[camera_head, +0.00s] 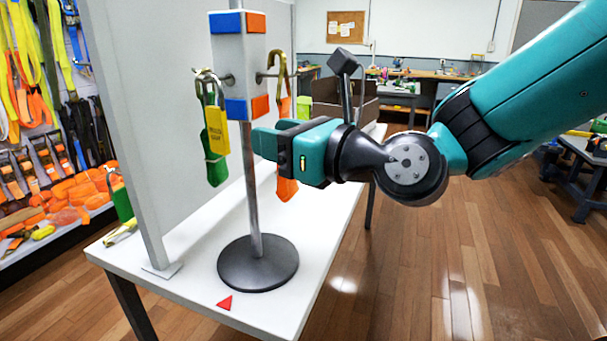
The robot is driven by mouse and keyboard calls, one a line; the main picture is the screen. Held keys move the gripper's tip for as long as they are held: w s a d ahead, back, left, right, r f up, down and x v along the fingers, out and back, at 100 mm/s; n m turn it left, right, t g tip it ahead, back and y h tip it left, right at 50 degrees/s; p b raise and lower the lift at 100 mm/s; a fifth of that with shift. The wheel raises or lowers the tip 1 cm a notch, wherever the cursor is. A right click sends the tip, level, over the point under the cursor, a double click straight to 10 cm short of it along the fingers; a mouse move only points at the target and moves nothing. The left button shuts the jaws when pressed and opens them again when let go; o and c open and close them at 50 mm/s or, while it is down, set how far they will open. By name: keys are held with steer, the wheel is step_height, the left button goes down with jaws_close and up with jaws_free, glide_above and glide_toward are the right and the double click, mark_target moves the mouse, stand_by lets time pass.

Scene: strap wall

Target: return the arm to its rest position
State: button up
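My gripper (262,143) is at the end of my teal arm, which reaches in from the upper right. It points left and hovers above the white table, just right of or in front of the stand's pole (251,190). I cannot tell whether it touches the pole. The fingers are seen side-on, so their opening is unclear, and I see nothing held. An orange strap (287,187) hangs at the right hook, partly hidden behind my gripper.
The stand's head (239,60) has blue and orange patches; its round black base (258,263) stands on the white table (190,290). A grey panel (180,120) rises behind. A brown box (357,103) is on the table's far end. The wooden floor (480,250) at right is open.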

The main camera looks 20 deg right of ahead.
steer(key=s+d+f+n+g+h+p, duration=0.2)
steer(key=s+n+g, duration=0.5)
steer(key=n, duration=1)
steer(key=s+d+f+n+g+h+p, duration=0.3)
steer(key=s+n+g, duration=0.4)
steer(key=n, duration=1.1)
steer(key=s+f+h, duration=0.1)
steer(key=s+f, duration=0.1)
steer(key=s, duration=0.2)
steer(key=shift+s+d+f+n+h, duration=0.25)
steer(key=shift+s+d+n+h, duration=0.05)
steer(key=shift+s+d+h, duration=0.1)
